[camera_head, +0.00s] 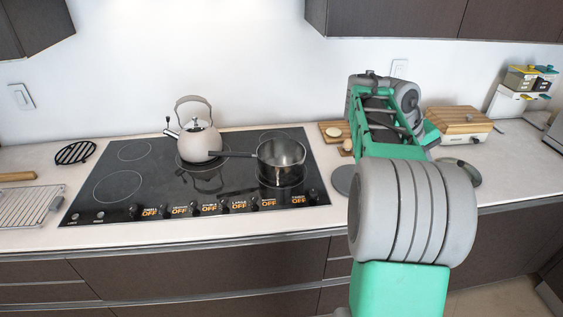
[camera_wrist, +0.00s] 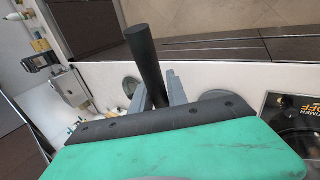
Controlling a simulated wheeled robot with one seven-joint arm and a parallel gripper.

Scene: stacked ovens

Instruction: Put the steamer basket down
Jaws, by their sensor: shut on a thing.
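My gripper (camera_wrist: 156,80) is shut on a thick black handle (camera_wrist: 143,53) in the wrist view, with a grey finger on either side. The handle sticks out past the fingers over the front edge of the counter (camera_wrist: 232,76). The body belonging to this handle is hidden behind my gripper, so I cannot make out the steamer basket's shape or whether it touches the counter. In the head view my arm hides the gripper and the held thing, to the right of the cooktop (camera_head: 112,207).
A steel saucepan (camera_head: 281,160) and a pale kettle (camera_head: 198,145) stand on the cooktop. Grey round pieces lie on the counter left (camera_head: 342,180) and right (camera_head: 462,172) of my arm. A wood-topped box (camera_head: 458,121) stands behind. A wire rack (camera_head: 28,205) lies far left.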

